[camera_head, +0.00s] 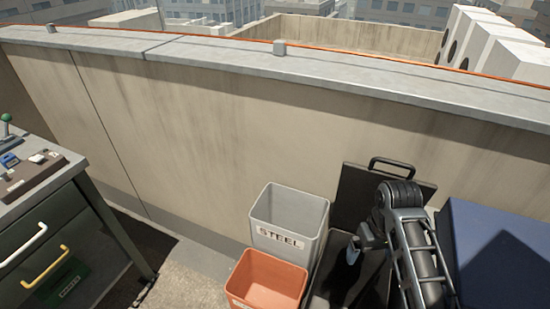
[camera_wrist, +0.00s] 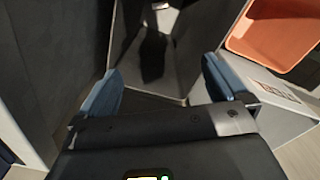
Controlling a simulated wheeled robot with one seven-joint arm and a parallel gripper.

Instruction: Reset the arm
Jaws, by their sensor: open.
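My gripper (camera_wrist: 161,70) is open, with its two blue fingers spread and nothing visible between them in the wrist view. It hangs pointing down over a dark open container (camera_head: 338,268), whose inside (camera_wrist: 150,45) shows beyond the fingers. In the head view my black arm reaches down at the lower right, and only a small part of the gripper end shows beside it. I cannot tell how far the fingertips are above the container's floor.
A grey bin marked STEEL (camera_head: 290,222) and an orange bin (camera_head: 267,280), also in the wrist view (camera_wrist: 272,35), stand left of my arm. A black lid-like panel with a handle (camera_head: 358,195) stands behind. A dark blue box (camera_head: 495,250) is right. A drawer cabinet (camera_head: 60,215) stands left, before the parapet.

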